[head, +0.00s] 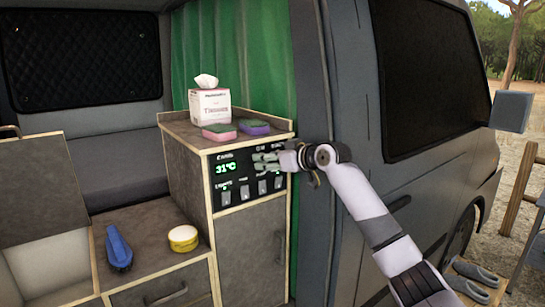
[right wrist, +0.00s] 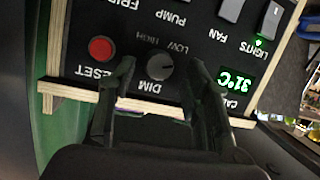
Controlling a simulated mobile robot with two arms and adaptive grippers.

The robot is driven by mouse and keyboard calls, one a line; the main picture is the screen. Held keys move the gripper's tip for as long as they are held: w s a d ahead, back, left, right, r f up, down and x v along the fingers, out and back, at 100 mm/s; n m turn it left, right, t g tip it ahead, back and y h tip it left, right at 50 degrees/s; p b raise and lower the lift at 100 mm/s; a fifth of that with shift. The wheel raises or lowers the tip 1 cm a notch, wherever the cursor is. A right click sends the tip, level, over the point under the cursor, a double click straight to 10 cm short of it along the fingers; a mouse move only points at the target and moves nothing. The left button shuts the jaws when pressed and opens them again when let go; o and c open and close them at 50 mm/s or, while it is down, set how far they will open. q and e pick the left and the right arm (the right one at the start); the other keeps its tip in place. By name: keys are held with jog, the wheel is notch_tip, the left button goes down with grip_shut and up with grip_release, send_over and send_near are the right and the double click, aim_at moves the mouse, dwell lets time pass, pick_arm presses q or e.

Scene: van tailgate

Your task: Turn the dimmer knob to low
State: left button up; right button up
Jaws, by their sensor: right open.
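The dimmer knob (right wrist: 160,67) is a small dark grey round knob on the black control panel (head: 224,198). The right wrist view shows it upside down, between the printed words DIM, LOW and HIGH. I cannot tell surely which way its mark points. My right gripper (head: 267,161) is at the upper right of the panel in the head view and hides the knob there. In the right wrist view my right gripper (right wrist: 162,72) is open, one finger on each side of the knob. I cannot tell whether the fingers touch it. My left gripper is not in view.
A red reset button (right wrist: 101,49) sits beside the knob. The panel also has a green temperature display (head: 227,167) and several rocker switches (head: 244,192). A tissue box (head: 210,106) and two sponges (head: 219,132) stand on the cabinet top. The van's side (head: 350,85) is close on the right.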

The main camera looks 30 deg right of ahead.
jog(key=shift+f, duration=0.15)
jog(key=v, duration=1.2)
jog(key=shift+s, duration=0.1)
